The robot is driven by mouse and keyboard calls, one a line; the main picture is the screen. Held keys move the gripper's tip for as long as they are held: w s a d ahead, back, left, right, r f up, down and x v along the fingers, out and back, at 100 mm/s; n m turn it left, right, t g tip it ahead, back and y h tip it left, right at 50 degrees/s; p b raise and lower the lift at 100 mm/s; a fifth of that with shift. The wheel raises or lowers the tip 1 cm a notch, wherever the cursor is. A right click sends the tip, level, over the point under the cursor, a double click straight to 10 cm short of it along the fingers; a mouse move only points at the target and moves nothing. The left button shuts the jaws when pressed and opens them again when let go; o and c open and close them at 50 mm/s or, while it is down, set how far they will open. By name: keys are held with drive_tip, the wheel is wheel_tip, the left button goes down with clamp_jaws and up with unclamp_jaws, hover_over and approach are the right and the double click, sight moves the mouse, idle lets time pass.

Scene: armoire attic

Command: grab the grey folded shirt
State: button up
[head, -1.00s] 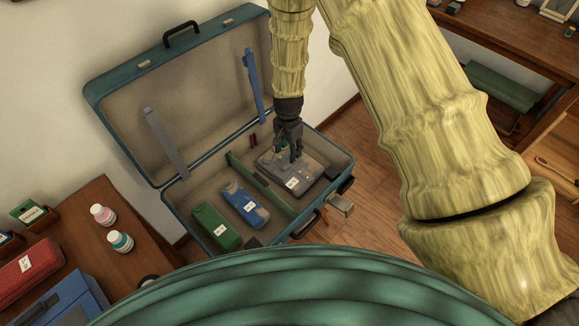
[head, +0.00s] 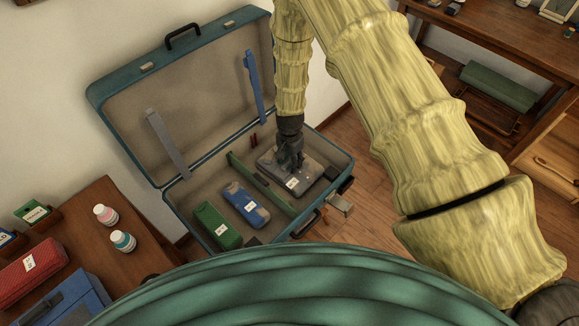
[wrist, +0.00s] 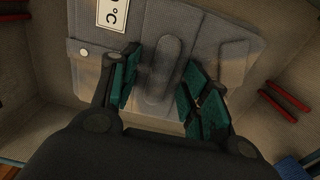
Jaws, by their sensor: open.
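The grey folded shirt (head: 311,176) lies flat in the right part of the open suitcase, with a white label on its near edge. It also shows in the wrist view (wrist: 215,45), where the label is at the top. My gripper (head: 289,168) is over the shirt, pointing down. In the wrist view my gripper (wrist: 158,90) is open, its two teal-padded fingers apart on either side of a raised grey strip in the middle of the shirt. The fingertips are very close to the cloth; I cannot tell whether they touch it.
The teal suitcase (head: 172,211) also holds a blue folded item (head: 246,205) and a green one (head: 217,226), left of a green divider (head: 262,184). Its lid (head: 205,90) stands open behind. A wooden table (head: 88,225) with bottles is at the left.

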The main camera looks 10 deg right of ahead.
drive_tip(key=shift+c, duration=0.4)
clamp_jaws()
